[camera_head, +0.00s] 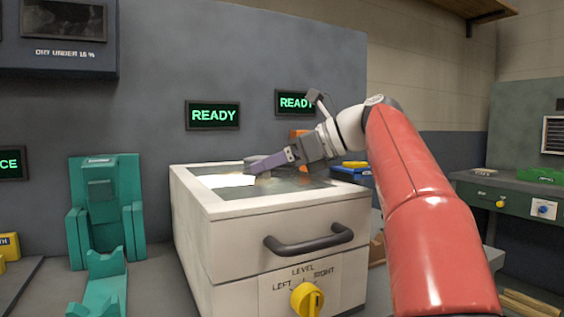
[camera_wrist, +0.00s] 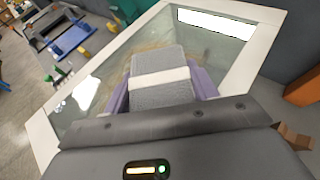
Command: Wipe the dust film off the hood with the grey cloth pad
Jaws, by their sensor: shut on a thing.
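The hood (camera_head: 270,217) is a white box with a glass top in a pale frame. The glass (camera_wrist: 222,52) fills much of the wrist view, with bright reflections and faint tan smears (camera_wrist: 110,88) that look like dust film. My gripper (camera_head: 262,165) reaches over the glass from the right. Its purple fingers (camera_wrist: 163,88) are shut on the grey cloth pad (camera_wrist: 158,65), a block with a pale band across it. In the head view the pad (camera_head: 256,160) is small and partly hidden by the finger. It is at or just above the glass; contact cannot be told.
A dark handle (camera_head: 308,241) and a yellow knob (camera_head: 307,299) stick out of the hood's front. A teal fixture (camera_head: 104,205) stands to the left. Two READY signs (camera_head: 212,115) hang on the grey wall behind. An orange object (camera_wrist: 303,88) lies beyond the frame's right side.

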